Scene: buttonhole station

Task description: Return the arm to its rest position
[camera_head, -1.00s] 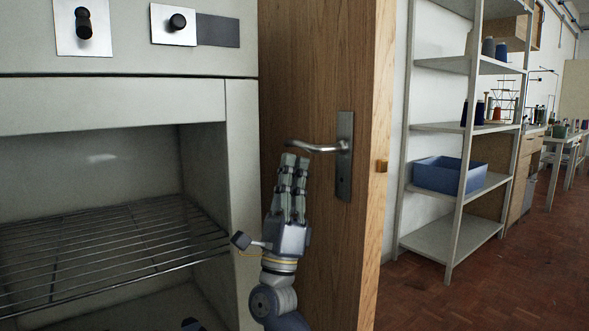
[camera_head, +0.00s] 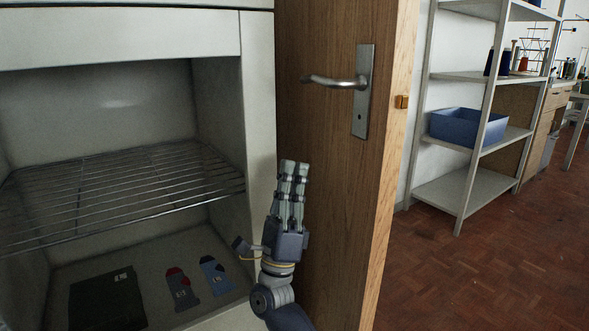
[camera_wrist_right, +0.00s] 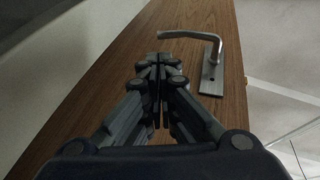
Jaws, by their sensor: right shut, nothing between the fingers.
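My right gripper (camera_head: 294,166) is raised with its fingers pointing up, in front of the wooden door (camera_head: 330,180). It is shut and empty. In the right wrist view its fingers (camera_wrist_right: 158,62) are together, with the metal door handle (camera_wrist_right: 195,36) beyond them to the right. In the head view the handle (camera_head: 335,82) is above and to the right of the fingertips, apart from them. My left gripper is not in view.
A pale cabinet (camera_head: 258,110) with a wire rack (camera_head: 120,190) stands open at left. On its floor lie a dark folded item (camera_head: 108,300), a red-topped sock (camera_head: 182,290) and a blue sock (camera_head: 215,276). A shelf unit (camera_head: 465,190) holds a blue bin (camera_head: 467,128). Brown floor (camera_head: 470,270) is clear at right.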

